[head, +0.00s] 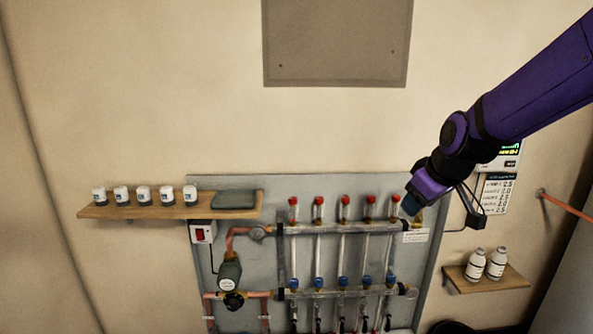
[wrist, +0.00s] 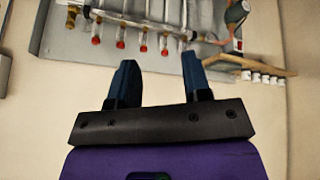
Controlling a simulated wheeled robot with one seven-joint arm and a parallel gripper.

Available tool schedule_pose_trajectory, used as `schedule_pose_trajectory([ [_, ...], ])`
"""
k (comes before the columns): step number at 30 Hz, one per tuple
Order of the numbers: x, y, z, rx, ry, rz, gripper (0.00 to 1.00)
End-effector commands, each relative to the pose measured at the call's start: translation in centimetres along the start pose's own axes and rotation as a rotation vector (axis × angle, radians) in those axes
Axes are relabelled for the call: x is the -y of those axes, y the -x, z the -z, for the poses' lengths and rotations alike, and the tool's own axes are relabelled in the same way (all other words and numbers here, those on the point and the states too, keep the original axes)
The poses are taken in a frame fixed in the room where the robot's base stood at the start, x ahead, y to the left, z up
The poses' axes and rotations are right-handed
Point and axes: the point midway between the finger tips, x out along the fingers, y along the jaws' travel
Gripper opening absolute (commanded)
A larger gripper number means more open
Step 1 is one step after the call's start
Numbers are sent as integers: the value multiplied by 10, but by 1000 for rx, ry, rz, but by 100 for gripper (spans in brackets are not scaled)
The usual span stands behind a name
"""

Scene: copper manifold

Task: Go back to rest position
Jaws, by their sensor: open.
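My gripper (wrist: 158,82) shows in the wrist view with its two dark blue fingers spread apart and nothing between them. In the head view my gripper (head: 411,204) is at the end of my purple arm, in front of the upper right of the manifold panel. The copper manifold (head: 340,229) has several red-capped tubes along its top and blue fittings lower down. In the wrist view the manifold (wrist: 150,18) appears upside down beyond the fingers. The head view does not show clearly whether the gripper touches the panel.
A wooden shelf (head: 165,211) on the left holds several white-topped pots and a dark flat pad (head: 234,199). A small shelf (head: 510,278) at right holds two white bottles (head: 486,264). A labelled chart (head: 495,193) hangs behind my arm. The wall above the left shelf is clear.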

Motion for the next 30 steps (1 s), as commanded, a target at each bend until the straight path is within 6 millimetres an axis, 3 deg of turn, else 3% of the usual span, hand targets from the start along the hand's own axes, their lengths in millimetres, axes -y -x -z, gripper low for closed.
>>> schedule_pose_trajectory([
  [1,1,18,-7,-6,-29,0,45],
  [6,11,67,-35,5,-132,4,45],
  [18,43,159,-119,45,-374,-43,45],
  [24,59,184,-156,66,-476,-83,45],
  [30,66,192,-172,77,-520,-104,45],
])
